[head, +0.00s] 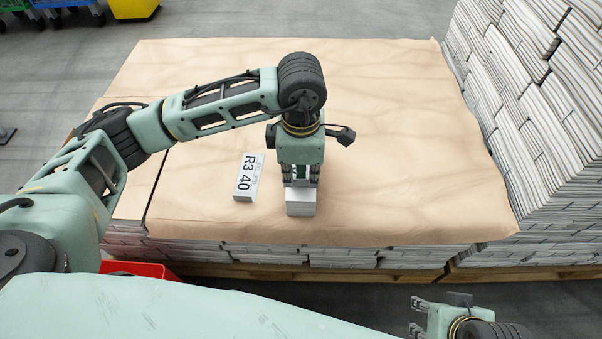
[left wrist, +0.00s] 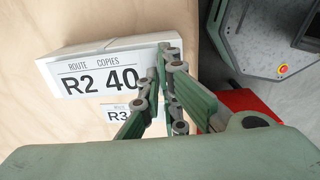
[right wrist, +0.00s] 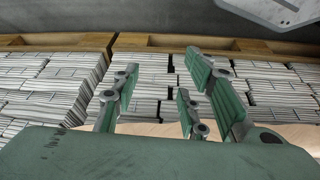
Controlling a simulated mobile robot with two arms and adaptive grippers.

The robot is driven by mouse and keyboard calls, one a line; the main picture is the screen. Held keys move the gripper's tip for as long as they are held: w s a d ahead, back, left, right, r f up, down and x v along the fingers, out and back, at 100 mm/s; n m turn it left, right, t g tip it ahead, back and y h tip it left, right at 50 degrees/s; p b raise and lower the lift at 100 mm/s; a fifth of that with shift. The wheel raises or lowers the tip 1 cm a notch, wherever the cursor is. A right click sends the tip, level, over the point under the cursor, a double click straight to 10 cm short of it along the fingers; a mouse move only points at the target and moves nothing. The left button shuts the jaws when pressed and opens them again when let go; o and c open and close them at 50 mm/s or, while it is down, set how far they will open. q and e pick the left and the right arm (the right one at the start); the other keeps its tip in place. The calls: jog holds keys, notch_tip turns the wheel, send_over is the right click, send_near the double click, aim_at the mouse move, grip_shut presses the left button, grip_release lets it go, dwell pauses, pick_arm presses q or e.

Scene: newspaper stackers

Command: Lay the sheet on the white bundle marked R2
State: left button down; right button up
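A white panel marked R2 40 (left wrist: 100,75) shows large in the left wrist view, with a plain white block edge (left wrist: 112,44) behind it. In the head view, the white bundle (head: 300,205) lies directly below my left gripper (head: 301,181), its print hidden. The left fingers (left wrist: 161,72) are nearly together at the panel's right end and appear shut on a thin sheet; its contact with the bundle is unclear. A white bundle marked R3 40 (head: 249,178) lies to the left, apart. My right gripper (head: 415,315) is open and empty at the lower right.
Brown paper (head: 400,130) covers the newspaper stack, with wide free room behind and to the right. Tall newspaper piles (head: 550,110) stand at the right. A red container (head: 140,269) is at the near left. Wooden pallets (head: 400,275) run below the stack's near edge.

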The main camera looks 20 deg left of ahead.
pick_arm(q)
jog(key=shift+f+b, duration=0.5)
jog(key=shift+f, duration=0.05)
pick_arm(e)
jog(key=shift+w+a+t, duration=0.2)
jog(key=shift+w+t, duration=0.15)
jog(key=shift+w, duration=0.35)
jog(key=shift+w+a+t, duration=0.2)
jog(key=shift+w+t, duration=0.15)
jog(key=shift+w, duration=0.3)
pick_arm(q)
jog(key=c, duration=1.9)
grip_release()
jog(key=shift+o, duration=0.2)
